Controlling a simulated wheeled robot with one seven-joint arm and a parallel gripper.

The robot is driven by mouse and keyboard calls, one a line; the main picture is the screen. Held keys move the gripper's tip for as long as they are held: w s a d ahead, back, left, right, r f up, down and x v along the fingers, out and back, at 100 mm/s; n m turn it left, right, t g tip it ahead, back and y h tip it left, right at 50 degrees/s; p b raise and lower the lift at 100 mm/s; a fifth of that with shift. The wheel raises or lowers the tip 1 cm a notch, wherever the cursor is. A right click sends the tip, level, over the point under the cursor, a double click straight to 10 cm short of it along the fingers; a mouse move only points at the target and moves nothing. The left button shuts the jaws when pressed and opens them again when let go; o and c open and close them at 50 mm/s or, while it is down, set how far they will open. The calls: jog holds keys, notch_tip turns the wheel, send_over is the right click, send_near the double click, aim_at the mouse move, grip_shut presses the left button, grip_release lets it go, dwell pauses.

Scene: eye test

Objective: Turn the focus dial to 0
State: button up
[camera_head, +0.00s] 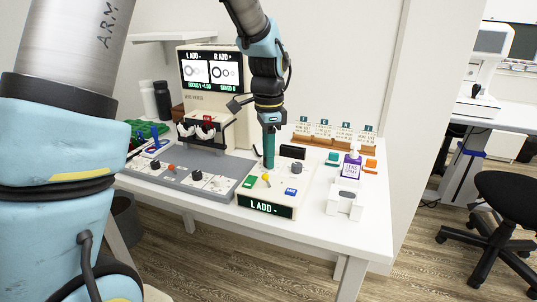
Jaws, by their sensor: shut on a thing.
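The screen (212,75) on the eye-test machine (226,118) reads L ADD - and R ADD -, with a small focus line that seems to say +1.50. Dark dials show on the grey panel, one at its front right (197,175) and one at its left (155,165). A dark round knob (297,168) sits on the white control box (270,187). I cannot tell which is the focus dial. My gripper (269,128) points down behind the control box, shut on an upright dark green rod (269,150). Its fingertips are too small to see clearly.
The grey panel (180,178) fills the table's left part. A purple-labelled bottle (351,168), a white holder (344,203) and orange and green blocks stand at right. A wooden card rack (330,141) stands behind. The white table (376,215) is clear at its right front.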

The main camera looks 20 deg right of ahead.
grip_shut()
jog(key=shift+n, duration=0.3)
jog(key=n+p, duration=0.2)
jog(key=n, duration=0.2)
jog(key=shift+r, duration=0.15)
jog(key=n+p, duration=0.2)
jog(key=n, duration=0.3)
jog(key=shift+n+p, duration=0.7)
jog(key=shift+n, duration=1.1)
jog(key=o, duration=0.8)
grip_release()
jog(key=shift+c, duration=0.2)
